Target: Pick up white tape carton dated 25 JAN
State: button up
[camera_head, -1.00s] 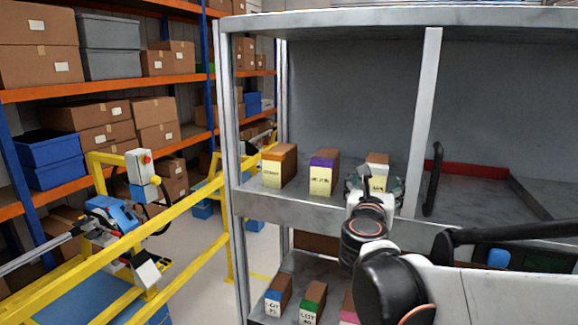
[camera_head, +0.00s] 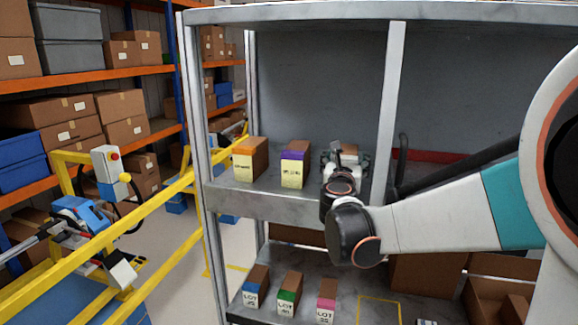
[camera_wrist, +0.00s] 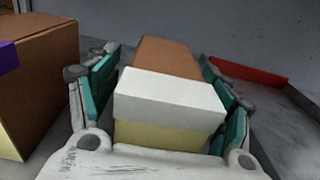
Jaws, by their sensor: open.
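The carton with white tape (camera_wrist: 170,98) stands on the upper shelf between the two open fingers of my gripper (camera_wrist: 165,100) in the wrist view. It is brown behind, with a white band over its near end and a pale yellow label below. Its date is not readable. In the head view my gripper (camera_head: 345,160) reaches onto the upper shelf around this carton (camera_head: 348,149), hiding most of it. A gap shows between the carton and the left finger; whether the right finger touches it I cannot tell.
A purple-taped carton (camera_head: 294,164) and an orange-taped carton (camera_head: 250,159) stand to the left on the upper shelf (camera_head: 235,201). A grey post (camera_head: 389,110) rises right of my gripper. Cartons with LOT labels (camera_head: 290,292) stand on the lower shelf.

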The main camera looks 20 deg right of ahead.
jog(key=shift+w+d, duration=0.15)
jog(key=shift+c, duration=0.5)
jog(key=c, duration=1.4)
jog(key=shift+r, duration=0.1)
